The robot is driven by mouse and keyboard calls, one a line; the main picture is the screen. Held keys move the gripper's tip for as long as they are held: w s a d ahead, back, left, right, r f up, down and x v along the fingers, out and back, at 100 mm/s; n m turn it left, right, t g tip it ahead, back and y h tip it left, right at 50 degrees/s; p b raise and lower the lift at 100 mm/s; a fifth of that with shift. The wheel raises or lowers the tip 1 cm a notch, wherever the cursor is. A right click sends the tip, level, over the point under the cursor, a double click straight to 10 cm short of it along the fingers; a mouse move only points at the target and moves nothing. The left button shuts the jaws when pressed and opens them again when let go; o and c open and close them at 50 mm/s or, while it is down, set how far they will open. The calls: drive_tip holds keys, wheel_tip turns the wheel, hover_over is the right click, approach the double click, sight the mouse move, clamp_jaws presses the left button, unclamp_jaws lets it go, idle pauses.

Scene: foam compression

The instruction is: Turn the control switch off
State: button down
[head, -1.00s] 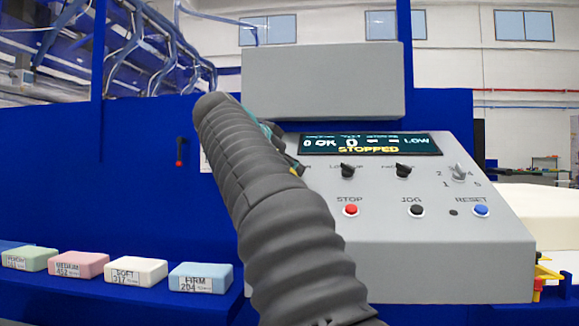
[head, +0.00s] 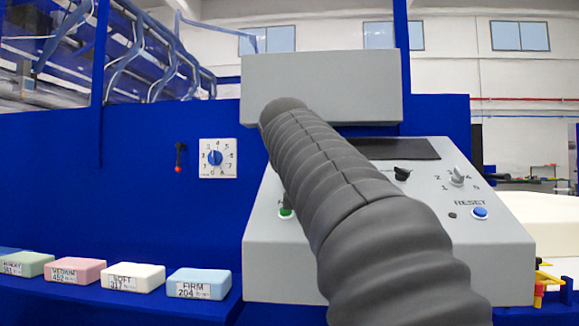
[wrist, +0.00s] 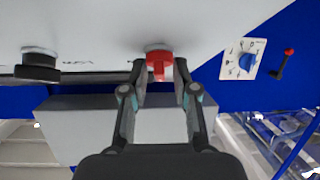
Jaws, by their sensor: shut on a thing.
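A red switch knob (wrist: 159,62) stands on the grey control panel (head: 270,265). In the wrist view my gripper (wrist: 158,78) has a finger on each side of the knob and is shut on it. The knob's grip bar points down in that view; its on and off marks cannot be read. In the head view my dark ribbed arm hides the knob and the gripper. The panel's display (head: 395,149) is dark where it shows.
A black knob (wrist: 38,66) is beside the red one. A green button (head: 286,211), blue reset button (head: 480,212) and selector (head: 457,177) are on the panel. A dial plate (head: 217,158) and red-tipped lever (head: 179,158) are on the blue wall. Foam blocks (head: 197,284) line the left ledge.

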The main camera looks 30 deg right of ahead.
drive_tip(key=n+y, duration=0.1)
drive_tip(key=n, duration=0.1)
drive_tip(key=n+y+p, duration=0.1)
drive_tip(key=shift+d+r+n+t, duration=0.15)
drive_tip(key=shift+d+n+t, duration=0.05)
drive_tip(key=shift+n+t, duration=0.2)
drive_tip(key=shift+n+y, duration=1.8)
drive_tip(key=shift+n, duration=0.5)
drive_tip(key=c, duration=1.2)
unclamp_jaws()
drive_tip(key=shift+c, duration=0.2)
drive_tip(key=shift+s, duration=0.1)
drive_tip(key=v, duration=1.1)
drive_tip(key=shift+s+r, duration=0.15)
drive_tip(key=shift+s, duration=0.25)
